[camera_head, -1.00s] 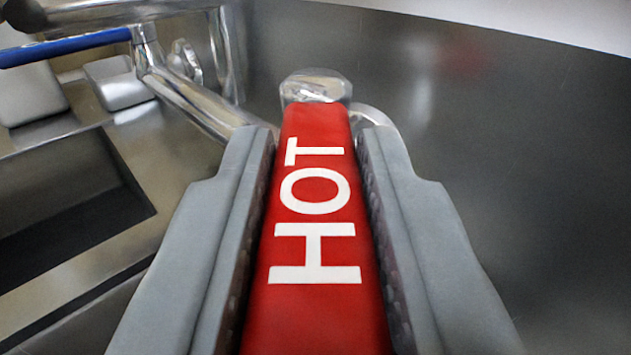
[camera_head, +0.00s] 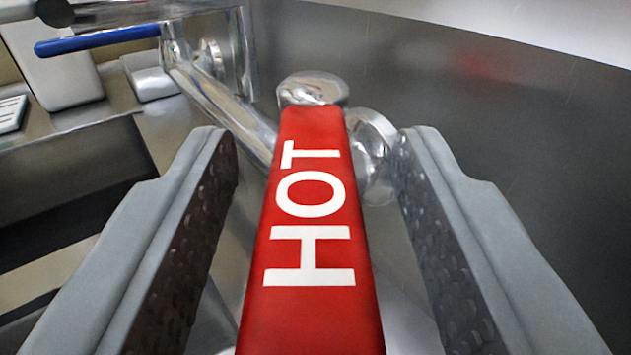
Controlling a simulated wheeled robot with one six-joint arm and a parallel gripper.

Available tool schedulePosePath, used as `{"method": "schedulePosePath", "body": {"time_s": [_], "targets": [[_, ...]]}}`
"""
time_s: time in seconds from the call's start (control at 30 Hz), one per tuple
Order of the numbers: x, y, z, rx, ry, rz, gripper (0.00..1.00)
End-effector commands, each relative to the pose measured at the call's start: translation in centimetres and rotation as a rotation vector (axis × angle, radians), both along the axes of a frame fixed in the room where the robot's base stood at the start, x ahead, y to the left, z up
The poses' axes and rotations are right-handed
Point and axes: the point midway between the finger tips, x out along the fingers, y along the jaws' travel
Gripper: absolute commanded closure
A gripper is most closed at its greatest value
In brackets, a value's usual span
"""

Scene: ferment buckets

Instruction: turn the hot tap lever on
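The hot tap lever (camera_head: 312,245) is a long red handle with white letters reading HOT, running from the bottom of the view up to a chrome knob (camera_head: 313,89). My gripper (camera_head: 318,150) has its two grey fingers on either side of the lever. The fingers are wide apart, with a clear gap between each inner pad and the red handle. A chrome valve body (camera_head: 370,150) shows behind the lever, partly hidden by the right finger. The near end of the lever is cut off by the bottom edge.
A chrome pipe (camera_head: 225,110) runs to the upper left, with a blue lever (camera_head: 97,41) beside it. A sink basin (camera_head: 70,190) lies at the left. A metal wall (camera_head: 500,130) stands behind and to the right.

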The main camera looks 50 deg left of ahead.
Motion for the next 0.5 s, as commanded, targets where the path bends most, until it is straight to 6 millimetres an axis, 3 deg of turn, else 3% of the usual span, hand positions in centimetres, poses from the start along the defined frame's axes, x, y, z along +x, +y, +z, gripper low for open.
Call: {"method": "schedulePosePath", "body": {"time_s": [0.27, 0.5], "targets": [[-0.1, -0.2, 0.0, -0.001, 0.001, 0.0, 0.56], [-2.2, -2.3, 0.0, -0.001, 0.0, -0.002, 0.56]]}}
